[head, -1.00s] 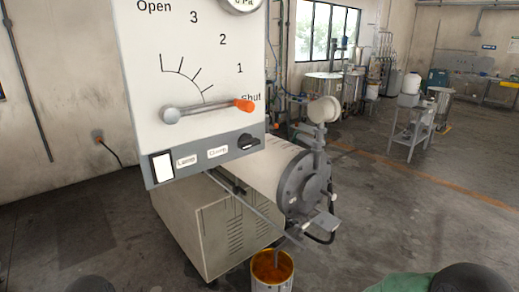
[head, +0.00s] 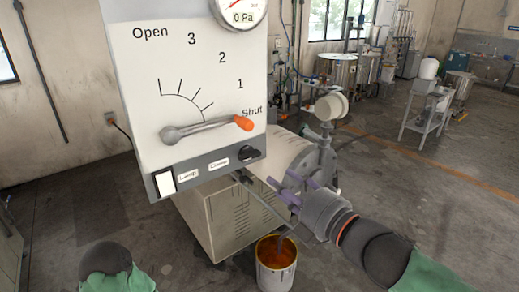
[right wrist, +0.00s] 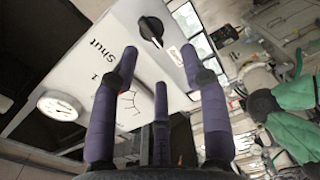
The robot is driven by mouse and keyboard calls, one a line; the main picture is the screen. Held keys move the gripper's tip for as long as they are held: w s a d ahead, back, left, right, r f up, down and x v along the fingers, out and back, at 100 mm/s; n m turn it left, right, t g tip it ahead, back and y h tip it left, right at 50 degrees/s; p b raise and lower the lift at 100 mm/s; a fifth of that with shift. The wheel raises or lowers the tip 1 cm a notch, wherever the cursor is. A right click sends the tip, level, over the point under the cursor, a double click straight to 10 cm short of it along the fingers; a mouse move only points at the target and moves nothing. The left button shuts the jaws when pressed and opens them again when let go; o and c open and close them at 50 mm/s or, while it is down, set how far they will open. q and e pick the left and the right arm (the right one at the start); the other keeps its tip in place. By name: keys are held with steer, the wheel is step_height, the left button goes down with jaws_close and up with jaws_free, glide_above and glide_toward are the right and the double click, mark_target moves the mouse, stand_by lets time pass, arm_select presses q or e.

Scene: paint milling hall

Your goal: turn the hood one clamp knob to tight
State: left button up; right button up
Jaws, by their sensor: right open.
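The hood one panel (head: 190,75) stands upright in front of me. Its black clamp knob (head: 249,153) sits at the right end of the grey lower strip, right of the "Clamp" label. In the right wrist view the knob (right wrist: 150,31) shows a pale pointer line; which setting it marks I cannot read. My right gripper (head: 281,181) is open and empty, its purple fingers below and right of the knob, apart from it. In the right wrist view the gripper (right wrist: 160,68) has its fingers spread, with the knob beyond them. My left gripper is out of view.
A lever with an orange tip (head: 243,123) points near "Shut", just above the strip. A gauge (head: 239,10) tops the panel. Open floor lies right.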

mark_target(253, 156)
steer(key=shift+n, duration=0.3)
steer(key=x, duration=0.3)
steer(key=r+b+x, duration=0.1)
steer(key=x, duration=0.2)
steer(key=r+x, duration=0.1)
steer(key=x, duration=0.3)
steer(key=shift+a, duration=0.15)
jaws_close()
